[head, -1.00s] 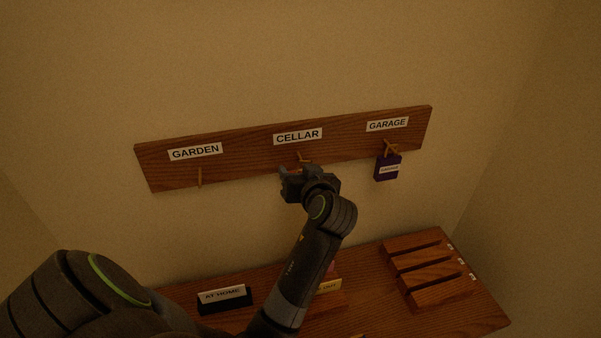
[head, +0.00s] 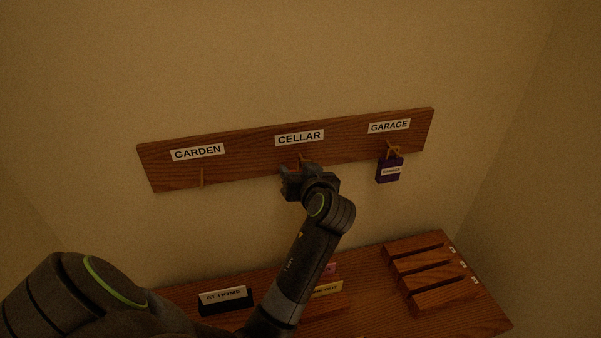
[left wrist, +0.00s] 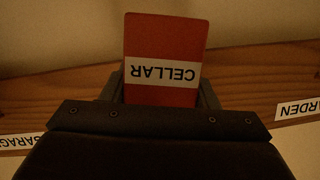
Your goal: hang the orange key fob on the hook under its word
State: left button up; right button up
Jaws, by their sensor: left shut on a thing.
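The orange key fob (left wrist: 165,90) fills the middle of the left wrist view, with a white CELLAR label reading upside down there. My left gripper (head: 294,181) is shut on it, a finger on each side. In the head view the gripper is just below the CELLAR label (head: 299,138), at the middle hook (head: 304,160), whose upper part shows. The gripper hides the fob there, so I cannot tell whether its loop is around the hook. My right gripper is not in view.
The wooden board (head: 245,165) on the wall has a bare hook (head: 202,178) under GARDEN. A purple fob (head: 389,172) hangs under GARAGE. Below stand a slotted wooden rack (head: 432,298) and an AT HOME sign (head: 225,297) on the desk (head: 372,318).

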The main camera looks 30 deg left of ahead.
pick_arm(q)
jog(key=o, duration=0.8)
jog(key=shift+a+f, duration=0.1)
jog(key=shift+o, duration=1.3)
jog(key=shift+s+a, duration=0.1)
jog(key=shift+s, duration=0.05)
